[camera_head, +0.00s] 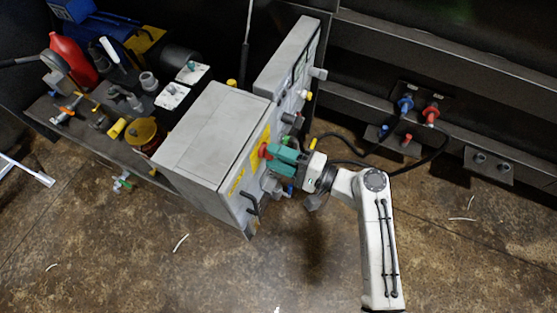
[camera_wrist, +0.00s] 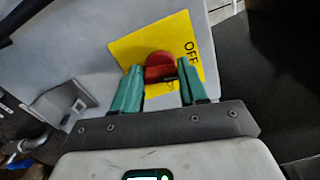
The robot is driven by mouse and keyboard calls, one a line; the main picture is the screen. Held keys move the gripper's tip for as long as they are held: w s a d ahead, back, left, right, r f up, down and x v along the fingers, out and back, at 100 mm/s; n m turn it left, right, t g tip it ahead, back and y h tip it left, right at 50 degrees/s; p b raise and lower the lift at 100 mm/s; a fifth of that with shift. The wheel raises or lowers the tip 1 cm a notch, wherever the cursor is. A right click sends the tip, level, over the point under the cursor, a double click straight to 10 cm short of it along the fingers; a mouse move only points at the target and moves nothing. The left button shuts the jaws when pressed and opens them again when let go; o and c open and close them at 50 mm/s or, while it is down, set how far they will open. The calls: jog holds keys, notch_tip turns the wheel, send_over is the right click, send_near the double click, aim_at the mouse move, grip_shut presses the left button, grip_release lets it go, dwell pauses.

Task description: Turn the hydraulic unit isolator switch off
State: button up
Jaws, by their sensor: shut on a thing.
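The isolator switch is a red knob (camera_wrist: 160,66) on a yellow plate (camera_wrist: 128,45) on the side of a grey cabinet. The word OFF is readable on the plate in the wrist view. In the head view the red knob (camera_head: 263,150) shows at the tips of my gripper (camera_head: 272,153). My gripper, with green fingers, also shows in the wrist view (camera_wrist: 159,78), with one finger on each side of the knob. It is shut on the knob. The knob's exact pointing direction is partly hidden by the fingers.
The grey cabinet (camera_head: 205,130) carries a black handle (camera_head: 253,204) below the plate. A second grey panel (camera_head: 290,55) with knobs stands behind. Blue (camera_head: 404,104) and red (camera_head: 431,114) fittings with black hoses are at the right. The floor in front is mostly clear.

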jog(key=shift+f+n+b, duration=0.2)
jog(key=shift+n+b, duration=0.7)
jog(key=shift+n, duration=0.2)
jog(key=o, duration=1.1)
jog(key=shift+r, duration=0.1)
jog(key=shift+c, duration=0.2)
jog(key=v, duration=1)
jog(key=shift+s+d, duration=0.2)
jog(key=shift+d, duration=0.15)
